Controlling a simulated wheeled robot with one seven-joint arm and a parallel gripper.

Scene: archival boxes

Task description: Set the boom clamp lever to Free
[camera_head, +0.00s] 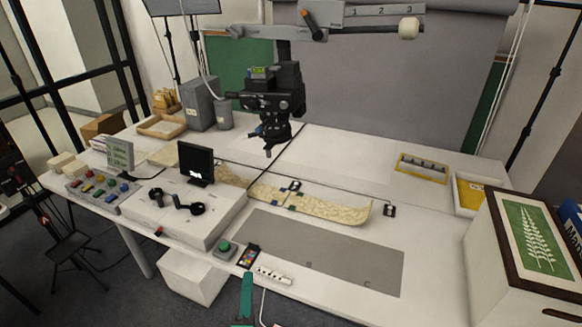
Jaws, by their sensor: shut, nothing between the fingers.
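The boom clamp lever (309,21) is a short handle with an orange grip, on the grey boom (362,20) at the top of the view. The lever tilts, its orange end up and to the left. The boom bears a plate (385,9) marked 1, 2, 3 and a pale round knob at its right end. No word Free can be read. A black camera (275,92) hangs below the boom.
A white table (440,225) fills the middle, with a long pale fragile-looking piece (320,206) and a grey mat (310,252). A monitor (196,163) and a button panel (103,190) stand left. Cables hang near the boom's left.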

